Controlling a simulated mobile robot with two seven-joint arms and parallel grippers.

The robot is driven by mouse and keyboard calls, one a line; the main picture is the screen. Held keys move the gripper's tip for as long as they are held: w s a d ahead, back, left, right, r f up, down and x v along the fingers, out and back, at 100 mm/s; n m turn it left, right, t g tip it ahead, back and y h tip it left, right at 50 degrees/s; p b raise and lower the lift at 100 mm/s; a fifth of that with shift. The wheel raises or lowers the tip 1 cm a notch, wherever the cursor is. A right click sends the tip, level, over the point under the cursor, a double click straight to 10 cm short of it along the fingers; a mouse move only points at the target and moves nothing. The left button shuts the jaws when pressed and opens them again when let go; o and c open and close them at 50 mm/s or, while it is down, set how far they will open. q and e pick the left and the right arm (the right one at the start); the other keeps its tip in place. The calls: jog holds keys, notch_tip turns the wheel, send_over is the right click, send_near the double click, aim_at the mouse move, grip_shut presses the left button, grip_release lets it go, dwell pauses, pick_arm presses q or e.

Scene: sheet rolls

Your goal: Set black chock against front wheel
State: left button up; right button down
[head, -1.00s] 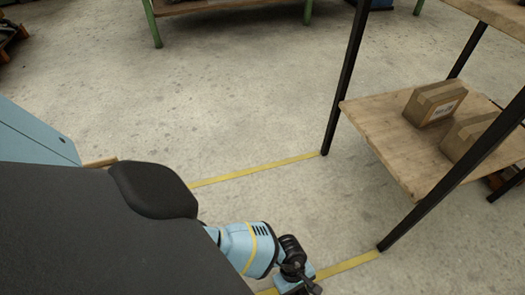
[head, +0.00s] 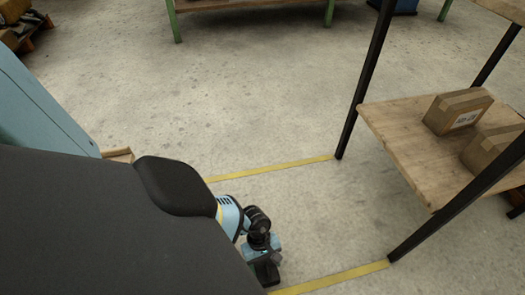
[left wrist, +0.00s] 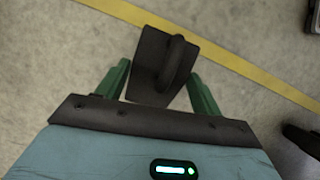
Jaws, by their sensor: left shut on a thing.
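My left gripper (head: 266,268) is low over the concrete floor, near the bottom of the head view. In the left wrist view its green fingers (left wrist: 160,78) are shut on the black chock (left wrist: 149,62), a dark wedge with a raised loop handle. The chock is held over or near the floor; I cannot tell whether it touches. In the head view the chock is hard to tell apart from the dark gripper. No front wheel can be made out in either view. My right gripper is not in view.
A rack with black posts and a wooden shelf (head: 405,150) holds cardboard boxes (head: 457,110) at the right. Yellow floor lines (head: 272,170) run beside it. A light-blue panelled thing (head: 40,115) stands at the left. The middle floor is clear.

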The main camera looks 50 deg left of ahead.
aim_at(261, 264)
pick_arm(q)
jog(key=shift+s+a, duration=0.1)
jog(key=shift+a, duration=0.6)
jog(key=shift+f+b, duration=1.25)
jog(key=shift+f, duration=0.65)
jog(key=shift+r, duration=0.1)
jog(key=shift+f, duration=0.25)
jog(key=o, duration=1.2)
jog(key=shift+o, duration=0.2)
jog(key=shift+r, duration=0.15)
